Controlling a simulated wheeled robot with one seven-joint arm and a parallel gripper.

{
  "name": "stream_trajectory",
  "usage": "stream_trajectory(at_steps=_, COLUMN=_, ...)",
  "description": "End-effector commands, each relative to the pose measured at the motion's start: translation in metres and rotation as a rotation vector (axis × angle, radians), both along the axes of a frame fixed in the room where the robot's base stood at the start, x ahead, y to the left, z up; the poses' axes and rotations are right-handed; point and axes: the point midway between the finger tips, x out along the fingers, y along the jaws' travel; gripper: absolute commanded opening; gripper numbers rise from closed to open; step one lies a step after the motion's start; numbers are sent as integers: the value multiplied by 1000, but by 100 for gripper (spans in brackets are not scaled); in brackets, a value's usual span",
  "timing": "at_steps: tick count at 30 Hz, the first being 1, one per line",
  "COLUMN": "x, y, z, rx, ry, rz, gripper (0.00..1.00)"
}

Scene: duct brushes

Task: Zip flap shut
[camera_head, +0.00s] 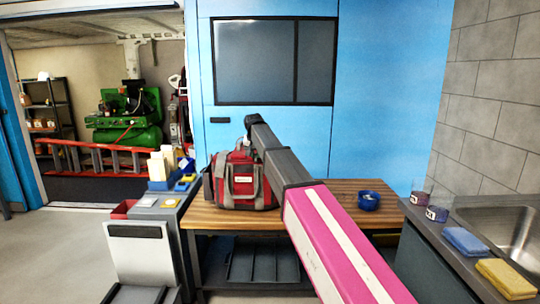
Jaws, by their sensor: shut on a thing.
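A red bag (232,168) with grey straps and a white label stands upright on the wooden table (325,200), left of its middle. A dark pocket or end panel shows at its left side. My arm reaches from the lower right towards the bag, and its dark far end covers the bag's upper right part. My gripper's jaws are hidden behind the arm, so their hold and contact with the bag do not show. The flap, its zip line and the zip pull cannot be made out at this size.
A blue bowl (369,200) stands on the table right of my arm. A grey cart (160,210) with bottles and boxes is close to the table's left. A sink counter (450,250) with sponges and two cups is at the right. A blue wall stands behind.

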Motion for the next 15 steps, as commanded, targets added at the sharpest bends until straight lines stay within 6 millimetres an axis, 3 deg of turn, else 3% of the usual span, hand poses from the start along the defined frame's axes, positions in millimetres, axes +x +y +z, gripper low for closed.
stream_trajectory(at_steps=1, x=3, y=19, z=1, rx=0, ry=0, rz=5, gripper=0)
stream_trajectory(at_steps=6, x=5, y=66, z=1, rx=2, ry=-1, rz=4, gripper=0)
stream_trajectory(at_steps=15, x=6, y=116, z=1, rx=1, ry=-2, rz=2, gripper=0)
